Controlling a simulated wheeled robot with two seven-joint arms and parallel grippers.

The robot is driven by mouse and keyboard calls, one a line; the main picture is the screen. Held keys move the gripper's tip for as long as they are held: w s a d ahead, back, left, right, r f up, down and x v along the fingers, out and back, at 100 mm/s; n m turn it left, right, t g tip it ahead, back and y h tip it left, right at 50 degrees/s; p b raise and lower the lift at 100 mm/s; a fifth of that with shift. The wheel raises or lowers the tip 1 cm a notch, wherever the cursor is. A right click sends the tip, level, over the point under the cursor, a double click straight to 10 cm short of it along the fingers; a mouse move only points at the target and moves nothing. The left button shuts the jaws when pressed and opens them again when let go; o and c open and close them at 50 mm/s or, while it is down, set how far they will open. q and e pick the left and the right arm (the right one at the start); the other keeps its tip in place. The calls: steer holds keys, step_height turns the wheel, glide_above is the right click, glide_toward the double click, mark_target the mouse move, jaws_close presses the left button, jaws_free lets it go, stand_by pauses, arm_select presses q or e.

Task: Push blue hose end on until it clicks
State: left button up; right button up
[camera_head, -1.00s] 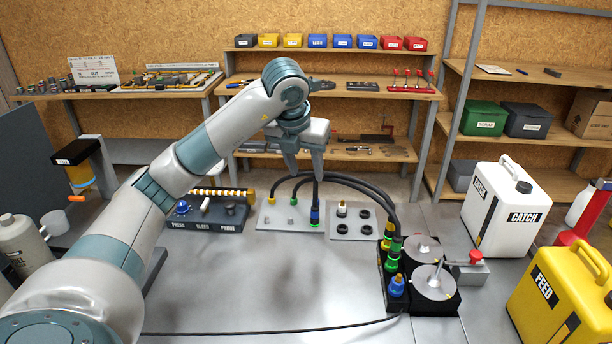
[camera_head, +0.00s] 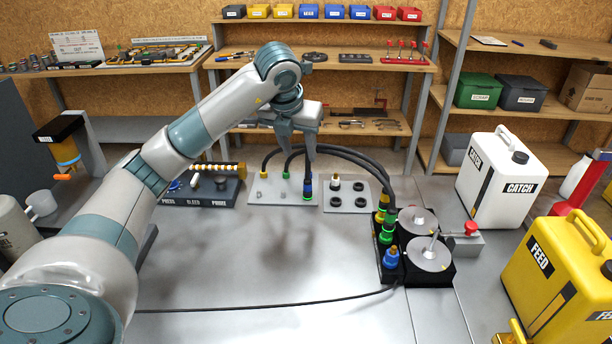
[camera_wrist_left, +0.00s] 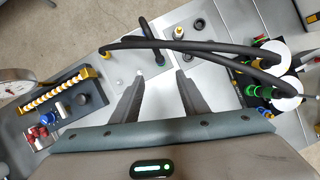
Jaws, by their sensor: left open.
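The blue hose end (camera_head: 307,189) stands upright on a light grey plate (camera_head: 263,193) at the back of the bench, its black hose arching to the right. A blue port (camera_head: 391,258) with an orange-yellow top sits on the black pump block (camera_head: 434,272). My left gripper (camera_head: 297,156) is open and hangs above the plate, by the hose of the blue end. In the left wrist view my open left gripper (camera_wrist_left: 157,90) points down at the plate, its fingers apart with nothing clearly held. The exact gap to the hose is hard to tell. My right gripper is not in view.
Yellow and green hose ends stand on the same plate. A dark PRESS/BLEED/PROBE tray (camera_head: 205,190) lies left, and a plate with black caps (camera_head: 345,193) lies right. CATCH (camera_head: 495,180) and FEED (camera_head: 565,265) canisters stand at right. The middle bench is clear apart from a black cable (camera_head: 270,309).

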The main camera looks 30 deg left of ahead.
arm_select(q)
steer(key=p, duration=0.1)
glide_toward(307, 181)
steer(key=p+x, duration=0.2)
steer(key=x, duration=0.7)
steer(key=shift+p, duration=0.4)
steer(key=shift+w+a+f, duration=0.1)
steer(key=shift+w+f, duration=0.15)
steer(key=shift+f, duration=0.35)
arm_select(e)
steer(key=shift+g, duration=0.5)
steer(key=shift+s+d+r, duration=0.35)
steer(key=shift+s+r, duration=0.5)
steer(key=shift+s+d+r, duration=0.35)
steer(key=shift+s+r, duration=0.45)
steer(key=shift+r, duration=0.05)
arm_select(q)
jaws_close()
